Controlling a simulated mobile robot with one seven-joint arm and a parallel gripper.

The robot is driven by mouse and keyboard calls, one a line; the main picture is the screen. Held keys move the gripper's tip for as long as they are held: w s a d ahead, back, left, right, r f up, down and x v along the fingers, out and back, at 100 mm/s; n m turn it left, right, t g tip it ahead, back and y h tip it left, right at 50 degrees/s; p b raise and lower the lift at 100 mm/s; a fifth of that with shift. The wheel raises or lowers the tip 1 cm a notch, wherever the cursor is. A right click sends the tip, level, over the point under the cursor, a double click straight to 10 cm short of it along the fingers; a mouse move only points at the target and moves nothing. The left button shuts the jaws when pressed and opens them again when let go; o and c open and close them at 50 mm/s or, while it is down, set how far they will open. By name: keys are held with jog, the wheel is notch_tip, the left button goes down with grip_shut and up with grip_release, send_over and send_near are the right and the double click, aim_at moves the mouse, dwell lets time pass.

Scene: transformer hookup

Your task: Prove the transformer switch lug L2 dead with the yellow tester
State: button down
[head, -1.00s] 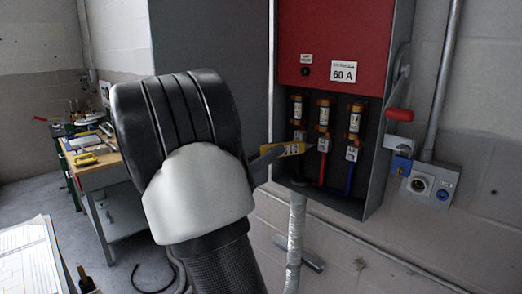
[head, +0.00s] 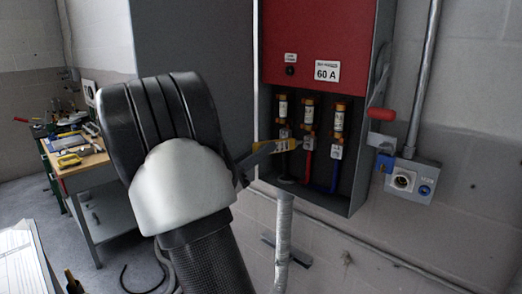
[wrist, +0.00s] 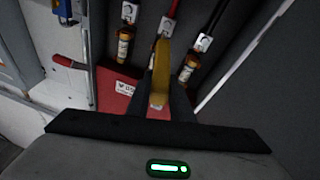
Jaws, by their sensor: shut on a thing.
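The yellow tester (head: 284,145) is held level in front of the open switch box (head: 356,190), its tip pointing right toward the middle lug (head: 308,145). The tip looks close to that lug; I cannot tell if it touches. My gripper (head: 256,155), partly hidden behind my wrist in the head view, is shut on the tester. In the wrist view the tester (wrist: 160,75) stands between the fingers and covers part of the middle fuse column. The left lug (head: 284,133) and right lug (head: 336,152) also show. Lug markings are too small to read.
The red cover (head: 312,45) marked 60 A is above the fuses. A red-handled lever (head: 380,113) and a blue padlock (head: 385,162) are on the box's right side. A conduit (head: 284,235) runs below it. A workbench (head: 90,165) with tools stands at left.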

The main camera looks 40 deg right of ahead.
jog(key=shift+d+b, duration=0.4)
jog(key=shift+d, duration=0.2)
dwell(0.5)
jog(key=shift+r+b, duration=0.1)
jog(key=shift+b, duration=0.65)
dwell(2.3)
